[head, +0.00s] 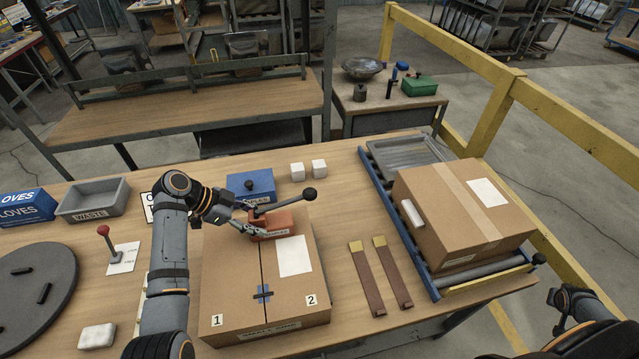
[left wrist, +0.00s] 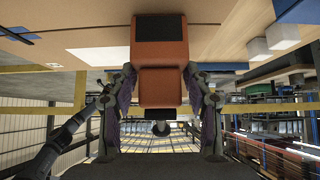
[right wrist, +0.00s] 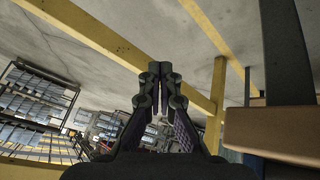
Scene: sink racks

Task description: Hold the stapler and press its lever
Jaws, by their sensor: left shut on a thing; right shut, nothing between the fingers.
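The orange stapler (head: 278,223) is on the far part of the large carton (head: 225,275) in the head view. Its lever (head: 285,202) is a dark rod with a black ball at the end, raised up to the right. My left gripper (head: 244,222) is shut on the stapler's body from the left. In the left wrist view the orange stapler (left wrist: 161,70) sits between both fingers. My right gripper (right wrist: 158,72) is shut and empty in the right wrist view. In the head view it is at the lower right, off the table and far from the stapler.
A blue box (head: 250,184) and white cubes (head: 305,171) stand behind the carton. A second carton (head: 462,215) sits on a roller conveyor (head: 420,258) at the right. Two brown strips (head: 378,278) lie between them. A yellow rail (head: 560,130) runs along the right.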

